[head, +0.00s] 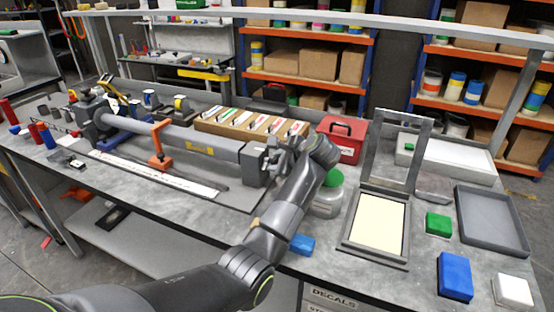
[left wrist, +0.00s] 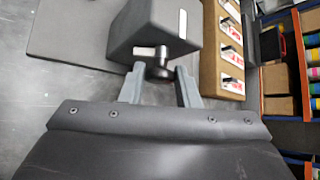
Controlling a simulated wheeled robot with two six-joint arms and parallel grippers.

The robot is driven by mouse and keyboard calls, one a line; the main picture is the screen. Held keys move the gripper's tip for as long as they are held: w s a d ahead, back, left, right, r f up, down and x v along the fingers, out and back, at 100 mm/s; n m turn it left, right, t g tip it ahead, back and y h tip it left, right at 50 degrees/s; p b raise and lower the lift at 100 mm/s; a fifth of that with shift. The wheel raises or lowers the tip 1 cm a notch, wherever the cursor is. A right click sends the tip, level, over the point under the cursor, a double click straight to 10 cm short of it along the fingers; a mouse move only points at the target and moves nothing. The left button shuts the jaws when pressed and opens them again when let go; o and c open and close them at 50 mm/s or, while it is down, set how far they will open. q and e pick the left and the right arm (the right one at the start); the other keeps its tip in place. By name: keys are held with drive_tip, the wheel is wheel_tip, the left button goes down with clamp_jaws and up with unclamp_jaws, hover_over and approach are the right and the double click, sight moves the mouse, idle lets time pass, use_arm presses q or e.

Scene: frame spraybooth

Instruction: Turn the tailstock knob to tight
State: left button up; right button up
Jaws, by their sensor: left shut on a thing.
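The grey tailstock block (head: 256,164) stands at the right end of the long grey tube on the bench. It fills the upper middle of the left wrist view (left wrist: 150,30), with one white mark on its top and another on the face toward me. The dark round tailstock knob (left wrist: 160,70) sticks out of that face. My left gripper (head: 277,155) is at this face, and in the left wrist view its two fingers (left wrist: 159,88) stand on either side of the knob, shut on it. In the head view my gripper hides the knob. My right gripper is not in view.
A wooden rack of labelled cards (head: 250,128) stands right behind the tailstock. An orange clamp (head: 160,150) grips the tube.

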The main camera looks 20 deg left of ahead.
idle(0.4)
use_arm(q)
drive_tip(key=o, duration=0.9)
drive_tip(key=shift+o, duration=0.2)
drive_tip(key=b+v, duration=0.3)
drive_tip(key=v, duration=1.4)
drive_tip(key=shift+d, duration=0.2)
drive_tip(key=shift+r, duration=0.1)
